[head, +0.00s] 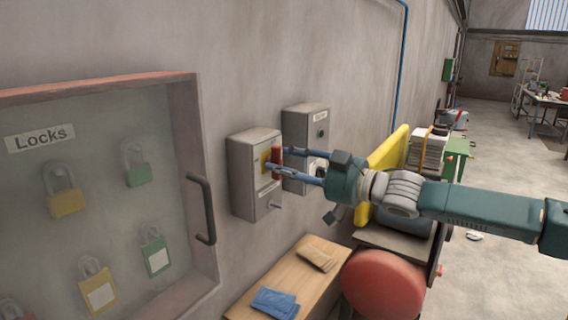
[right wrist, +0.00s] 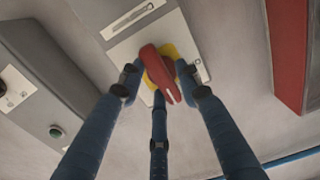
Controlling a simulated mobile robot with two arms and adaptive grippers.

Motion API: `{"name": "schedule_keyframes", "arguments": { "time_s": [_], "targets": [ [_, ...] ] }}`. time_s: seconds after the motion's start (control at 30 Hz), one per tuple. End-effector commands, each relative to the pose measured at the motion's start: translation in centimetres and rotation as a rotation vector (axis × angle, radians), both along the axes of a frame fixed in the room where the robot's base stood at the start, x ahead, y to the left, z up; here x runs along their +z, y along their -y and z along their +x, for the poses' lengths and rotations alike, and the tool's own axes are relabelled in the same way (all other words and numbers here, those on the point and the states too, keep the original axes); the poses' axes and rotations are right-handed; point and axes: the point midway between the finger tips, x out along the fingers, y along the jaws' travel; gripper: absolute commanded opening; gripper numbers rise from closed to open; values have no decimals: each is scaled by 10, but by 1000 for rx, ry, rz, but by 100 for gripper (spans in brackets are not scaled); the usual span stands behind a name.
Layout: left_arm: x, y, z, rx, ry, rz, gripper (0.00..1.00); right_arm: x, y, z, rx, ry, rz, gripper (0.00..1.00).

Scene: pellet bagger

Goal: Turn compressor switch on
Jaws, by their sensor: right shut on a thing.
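A grey wall-mounted switch box (head: 240,178) in the head view carries a red rotary handle (head: 277,156) on a yellow plate (head: 264,160). Its label is too small to read. My right gripper (head: 281,161) reaches in from the right with its blue fingers at the handle. In the right wrist view, the fingers of my right gripper (right wrist: 160,77) close around the red handle (right wrist: 151,62), with the yellow backing (right wrist: 176,50) behind it. The handle is tilted in this view. My left gripper is not in view.
A second grey box (head: 306,121) with a green button (right wrist: 56,132) is beside the switch box. The lock cabinet (head: 190,105) with padlocks is at left.

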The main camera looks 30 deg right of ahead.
Motion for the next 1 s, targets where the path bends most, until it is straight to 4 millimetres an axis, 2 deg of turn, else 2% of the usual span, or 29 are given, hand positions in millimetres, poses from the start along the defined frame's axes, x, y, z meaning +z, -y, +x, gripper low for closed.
{"name": "schedule_keyframes", "arguments": {
  "time_s": [0.03,0.43,0.47,0.5,0.83,1.0],
  "targets": [
    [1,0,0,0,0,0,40,8,4,1,-7,11,6,8],
    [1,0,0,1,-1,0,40,7,4,1,-7,8,13,8],
    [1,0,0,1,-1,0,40,7,4,1,-7,8,13,36],
    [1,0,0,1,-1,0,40,7,4,1,-7,7,13,44],
    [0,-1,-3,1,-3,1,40,3,2,0,-2,1,9,44],
    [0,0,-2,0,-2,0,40,3,3,-7,1,0,5,44]
  ]
}}
